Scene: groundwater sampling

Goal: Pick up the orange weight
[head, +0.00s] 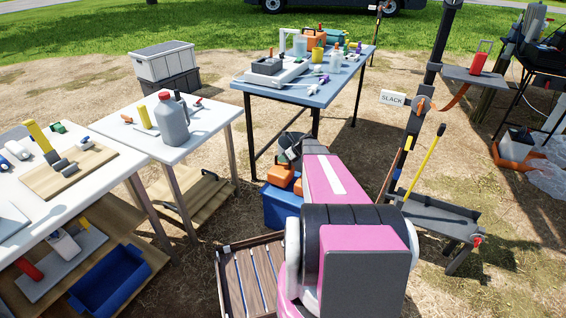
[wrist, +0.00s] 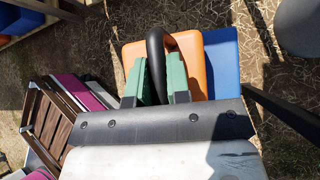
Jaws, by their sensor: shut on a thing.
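The orange weight (wrist: 190,55) is a block with a black loop handle (wrist: 156,45), seen from above in the wrist view. My gripper (wrist: 158,80) has its green fingers on both sides of the handle, shut on it. The weight appears over the blue box (wrist: 223,62); I cannot tell whether it touches it. In the head view, orange parts (head: 279,176) show at the blue box (head: 283,207), beyond my pink arm, which hides some of the box. My gripper is mostly hidden there.
A slatted wooden crate (head: 255,280) stands left of my arm. A blue-topped table (head: 300,95) with instruments is behind, and a white table (head: 185,150) with a grey jug (head: 172,122) is at left. A post with a SLACK sign (head: 392,98) and grey tray (head: 440,215) stands right.

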